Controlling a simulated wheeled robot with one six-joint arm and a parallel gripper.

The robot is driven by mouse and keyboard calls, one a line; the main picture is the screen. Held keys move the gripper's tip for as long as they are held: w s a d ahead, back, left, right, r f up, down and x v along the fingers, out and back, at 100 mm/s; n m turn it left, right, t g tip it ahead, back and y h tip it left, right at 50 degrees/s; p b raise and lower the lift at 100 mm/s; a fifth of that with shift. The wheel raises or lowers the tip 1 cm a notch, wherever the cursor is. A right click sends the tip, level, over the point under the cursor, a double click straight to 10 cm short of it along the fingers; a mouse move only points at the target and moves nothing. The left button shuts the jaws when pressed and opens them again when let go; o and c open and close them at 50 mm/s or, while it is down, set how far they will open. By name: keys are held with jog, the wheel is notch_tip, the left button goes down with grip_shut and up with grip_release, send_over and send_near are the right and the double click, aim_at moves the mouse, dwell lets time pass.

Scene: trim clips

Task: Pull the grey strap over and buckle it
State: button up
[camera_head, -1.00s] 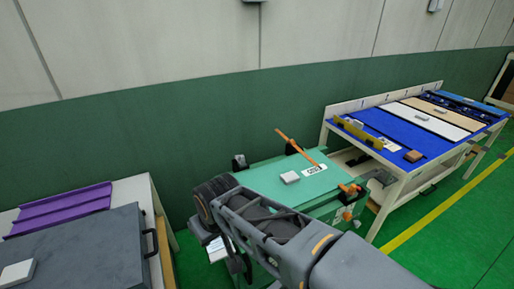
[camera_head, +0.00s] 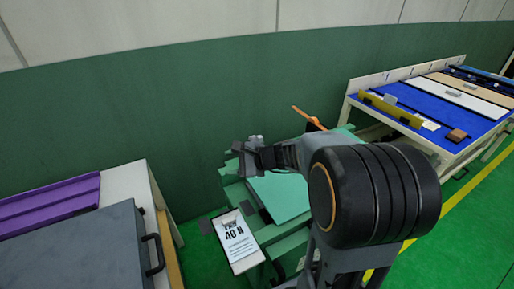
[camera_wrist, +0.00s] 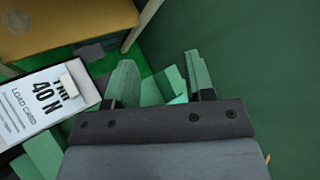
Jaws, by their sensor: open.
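I cannot make out the grey strap or its buckle with certainty in either view. A green bench (camera_head: 280,200) stands against the wall in the head view, partly hidden by my arm. My gripper (camera_head: 245,158) is over the bench's left end. In the wrist view my gripper (camera_wrist: 158,75) has its two green fingers wide apart. An orange bar (camera_head: 308,118) rises at a slant from the back of the bench.
A load card (camera_head: 236,240) marked 40 N is at the bench's front left; it also shows in the wrist view (camera_wrist: 40,100). A table with a grey case (camera_head: 75,250) and purple tray (camera_head: 50,208) is left. A blue-topped table (camera_head: 440,118) is right.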

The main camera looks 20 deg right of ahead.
jog(key=w+d+f+m+t+h+b, duration=0.1)
jog(key=w+d+f+m+t+b, duration=0.2)
jog(key=w+d+f+m+t, duration=0.3)
jog(key=m+t+h+b, duration=0.35)
jog(key=m+h, duration=0.35)
jog(key=m, duration=0.4)
send_near(261, 139)
jog(key=shift+s+a+r, duration=0.15)
jog(key=shift+s+a, duration=0.2)
jog(key=shift+s, duration=0.05)
jog(key=shift+w+d, duration=0.25)
jog(key=shift+w, duration=0.05)
jog(key=shift+m, duration=0.3)
jog(key=w, duration=0.4)
jog(key=w+a, duration=0.1)
jog(key=w, duration=0.8)
jog(key=shift+a+b, duration=0.15)
jog(key=shift+b, duration=0.15)
grip_shut()
